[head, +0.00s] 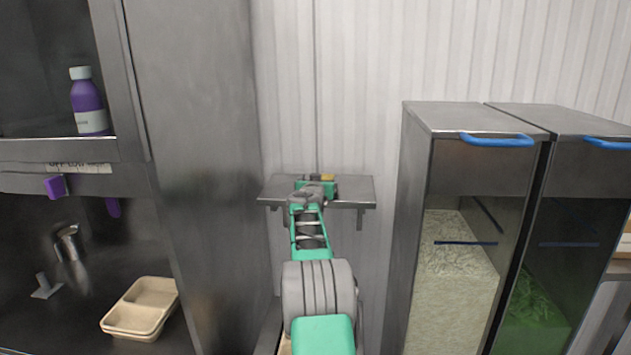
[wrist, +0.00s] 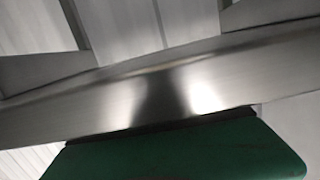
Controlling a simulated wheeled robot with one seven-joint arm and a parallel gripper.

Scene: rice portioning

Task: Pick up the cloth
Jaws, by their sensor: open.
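My arm reaches forward to a small metal wall shelf (head: 355,190), and my gripper (head: 316,180) is at the shelf top, small and partly hidden by my own wrist. In the wrist view, a blurred metal shelf edge (wrist: 200,90) crosses the picture above a green part of my gripper. No cloth shows clearly there, and the fingertips cannot be made out. Nothing is seen held.
A tall steel cabinet side (head: 205,150) stands left of the shelf. Two clear-fronted bins with blue handles, one holding rice (head: 455,280), stand to the right. Beige trays (head: 143,305) and a purple bottle (head: 88,103) are in the left cabinet.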

